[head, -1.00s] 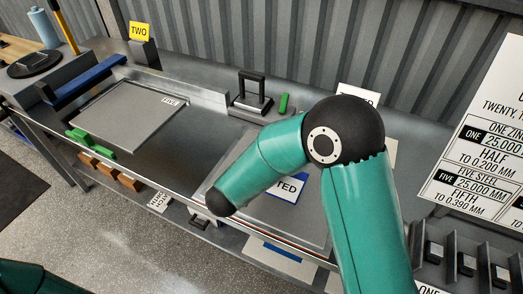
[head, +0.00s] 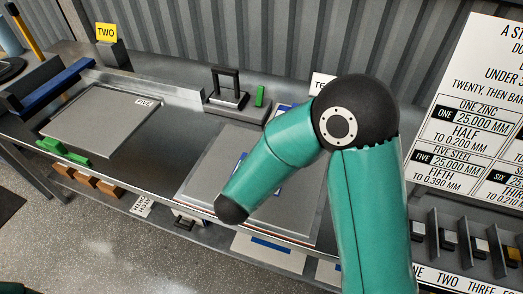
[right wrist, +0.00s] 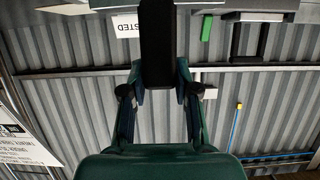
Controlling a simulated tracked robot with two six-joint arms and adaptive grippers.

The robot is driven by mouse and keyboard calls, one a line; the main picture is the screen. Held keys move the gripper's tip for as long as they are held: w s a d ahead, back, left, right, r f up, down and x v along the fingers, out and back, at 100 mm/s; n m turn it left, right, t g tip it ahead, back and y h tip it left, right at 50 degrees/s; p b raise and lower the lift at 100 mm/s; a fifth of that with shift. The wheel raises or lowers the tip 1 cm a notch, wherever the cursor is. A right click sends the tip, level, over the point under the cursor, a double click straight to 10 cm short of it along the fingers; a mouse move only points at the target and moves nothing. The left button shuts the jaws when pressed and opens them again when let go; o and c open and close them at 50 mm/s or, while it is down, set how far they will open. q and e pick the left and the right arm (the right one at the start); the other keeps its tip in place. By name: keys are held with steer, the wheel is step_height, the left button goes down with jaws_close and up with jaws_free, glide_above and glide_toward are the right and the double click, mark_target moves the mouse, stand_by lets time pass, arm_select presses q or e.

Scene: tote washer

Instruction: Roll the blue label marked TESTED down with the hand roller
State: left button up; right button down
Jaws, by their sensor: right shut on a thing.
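The blue-edged label (head: 242,160) lies on the right grey plate (head: 210,165). My right forearm covers most of it, so its lettering is hidden. My right gripper (right wrist: 159,84) shows in the right wrist view, shut on a long black piece (right wrist: 157,40), which looks like the handle of the hand roller. The far end of that piece runs out of the picture at the top. In the head view this gripper and the roller are hidden behind my right arm. My left gripper is in neither view.
A grey plate marked FIVE (head: 97,122) lies at left beside a green clip (head: 62,151). A black frame handle (head: 228,82) and a green block (head: 260,96) stand at the bench's back. A white TESTED card (right wrist: 127,26) stands near the corrugated wall (right wrist: 250,110).

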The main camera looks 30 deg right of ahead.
steer(key=shift+s+d, duration=0.85)
steer(key=shift+s, duration=0.15)
steer(key=shift+s+d, duration=0.8)
steer(key=shift+s, duration=0.2)
steer(key=shift+w+a, duration=0.1)
steer(key=w+a+p, duration=0.2)
steer(key=w+a, duration=0.7)
steer(key=w, duration=0.2)
steer(key=shift+w+a+p, duration=0.25)
steer(key=shift+p, duration=0.15)
stand_by(0.4)
steer(key=shift+s+d, duration=0.1)
steer(key=shift+s+d+b, duration=0.2)
steer(key=shift+s+d, duration=1)
steer(key=shift+s, duration=0.25)
steer(key=shift+s+d+b, duration=0.15)
steer(key=shift+s+d, duration=1)
steer(key=shift+s, duration=0.25)
step_height(320, 180, up, 8)
steer(key=p, duration=0.4)
